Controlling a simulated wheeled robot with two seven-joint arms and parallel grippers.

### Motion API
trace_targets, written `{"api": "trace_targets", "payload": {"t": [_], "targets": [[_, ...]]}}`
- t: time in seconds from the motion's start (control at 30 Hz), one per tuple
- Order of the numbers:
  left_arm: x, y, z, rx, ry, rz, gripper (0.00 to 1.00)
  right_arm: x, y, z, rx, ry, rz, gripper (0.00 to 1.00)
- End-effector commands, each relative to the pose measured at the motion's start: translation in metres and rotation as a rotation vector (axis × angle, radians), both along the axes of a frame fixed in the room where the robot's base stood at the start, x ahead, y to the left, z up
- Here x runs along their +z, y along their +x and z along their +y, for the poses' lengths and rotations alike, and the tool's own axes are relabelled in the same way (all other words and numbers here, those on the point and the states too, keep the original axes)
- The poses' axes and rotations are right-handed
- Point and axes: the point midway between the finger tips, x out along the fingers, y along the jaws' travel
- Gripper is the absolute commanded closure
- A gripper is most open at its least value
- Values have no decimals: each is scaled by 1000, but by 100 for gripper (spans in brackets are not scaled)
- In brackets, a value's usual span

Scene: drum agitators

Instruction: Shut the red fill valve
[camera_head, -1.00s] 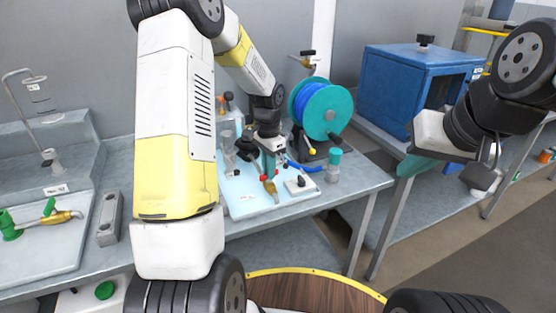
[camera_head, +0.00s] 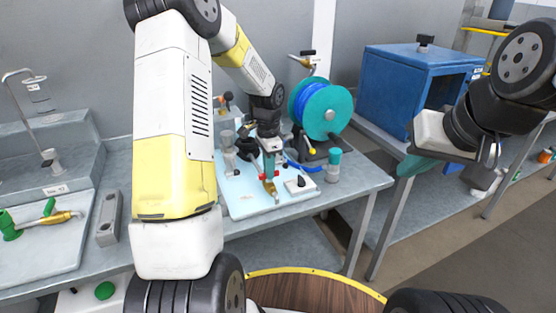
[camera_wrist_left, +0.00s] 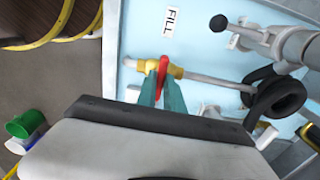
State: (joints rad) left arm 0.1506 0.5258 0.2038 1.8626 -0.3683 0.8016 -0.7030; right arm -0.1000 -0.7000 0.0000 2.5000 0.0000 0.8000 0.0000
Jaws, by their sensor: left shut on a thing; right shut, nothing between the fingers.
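The red fill valve handle (camera_wrist_left: 162,76) sits on a brass valve body (camera_wrist_left: 176,71) in the left wrist view, and it appears to lie across the grey pipe. The teal fingers of my left gripper (camera_wrist_left: 160,90) are closed around the handle and hide part of it. In the head view my left gripper (camera_head: 269,164) reaches down to the brass valve (camera_head: 270,187), with red bits showing beside the fingers. A FILL label (camera_wrist_left: 172,18) lies on the pale blue board. My right gripper (camera_head: 414,166) is shut and empty, away at the right.
A teal reel with blue hose (camera_head: 322,110) stands behind the valve. A small white block with a black knob (camera_head: 300,184) and a teal-capped bottle (camera_head: 333,166) stand to its right. A black coiled hose (camera_wrist_left: 277,98) is close to the pipe. A blue cabinet (camera_head: 405,85) stands further right.

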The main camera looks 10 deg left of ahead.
Motion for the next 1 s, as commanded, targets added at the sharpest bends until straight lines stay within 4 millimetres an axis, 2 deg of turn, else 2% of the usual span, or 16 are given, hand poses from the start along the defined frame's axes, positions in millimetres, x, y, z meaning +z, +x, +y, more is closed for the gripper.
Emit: {"api": "trace_targets", "payload": {"t": [0.03,0.13,0.47,0.57,0.9,1.0], "targets": [[1,1,0,-2,1,-2,84,0,0,0,0,0,0,100],[1,1,0,-1,1,-2,66,0,0,0,0,0,0,100],[2,0,0,0,0,-1,66,0,0,0,0,0,0,100],[11,1,0,1,0,-4,66,0,0,0,0,0,0,100],[66,1,0,1,1,-4,66,0,0,0,0,0,0,100],[75,1,0,0,1,-3,66,0,0,0,0,0,0,100]]}}
